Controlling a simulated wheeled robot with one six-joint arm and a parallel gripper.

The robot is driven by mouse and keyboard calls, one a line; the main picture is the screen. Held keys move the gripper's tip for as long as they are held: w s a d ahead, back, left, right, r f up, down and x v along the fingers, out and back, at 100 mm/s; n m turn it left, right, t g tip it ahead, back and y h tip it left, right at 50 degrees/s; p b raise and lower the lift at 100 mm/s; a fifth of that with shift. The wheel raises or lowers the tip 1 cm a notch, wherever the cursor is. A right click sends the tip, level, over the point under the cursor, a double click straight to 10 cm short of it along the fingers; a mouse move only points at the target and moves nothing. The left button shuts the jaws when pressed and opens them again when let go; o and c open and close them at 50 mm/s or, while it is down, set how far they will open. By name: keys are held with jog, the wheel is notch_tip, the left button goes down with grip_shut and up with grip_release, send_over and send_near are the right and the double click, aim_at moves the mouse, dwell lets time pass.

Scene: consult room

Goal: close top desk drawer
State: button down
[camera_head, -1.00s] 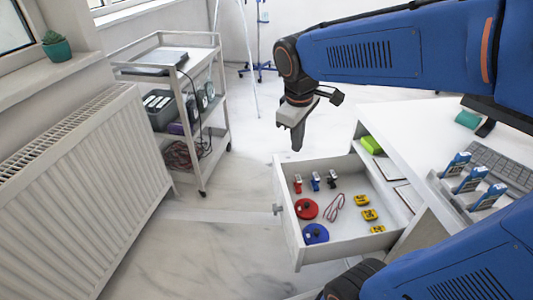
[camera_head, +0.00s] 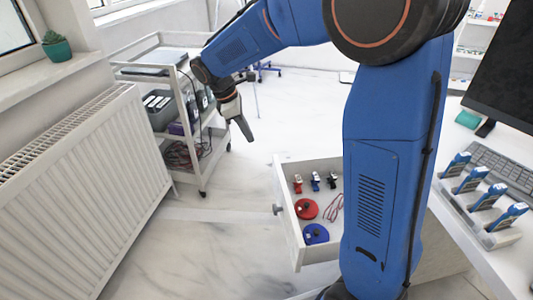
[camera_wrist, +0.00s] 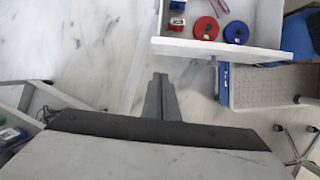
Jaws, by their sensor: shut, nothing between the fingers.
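The top desk drawer (camera_head: 290,228) is pulled out from the white desk. It holds a red roll, a blue roll, several small red, blue and black items and a red cord. My arm hides the drawer's right part in the head view. The drawer's front panel (camera_wrist: 225,49) and its knob also show in the wrist view. My gripper (camera_head: 247,133) is shut and empty. It is in the air to the left of the drawer and farther back, apart from it. In the wrist view my gripper (camera_wrist: 160,78) points toward the area just left of the drawer front.
A white radiator (camera_head: 70,185) stands at the left. A white trolley (camera_head: 185,100) with devices stands behind it, close to my gripper. The desk top holds a keyboard (camera_head: 500,165), a monitor and several blue devices in a rack. The floor left of the drawer is clear.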

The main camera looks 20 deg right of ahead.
jog(key=d+x, duration=0.2)
jog(key=x, duration=1)
jog(key=shift+w+r+n, duration=0.35)
jog(key=shift+r+n, duration=0.05)
jog(key=shift+r, duration=0.1)
jog(key=shift+d, duration=0.25)
jog(key=s+d, duration=0.1)
jog(key=d, duration=0.8)
jog(key=s+d, duration=0.1)
jog(key=d, duration=0.8)
jog(key=s+d, duration=0.1)
jog(key=d, duration=0.8)
jog(key=shift+s+d, duration=0.2)
jog(key=shift+s, duration=0.1)
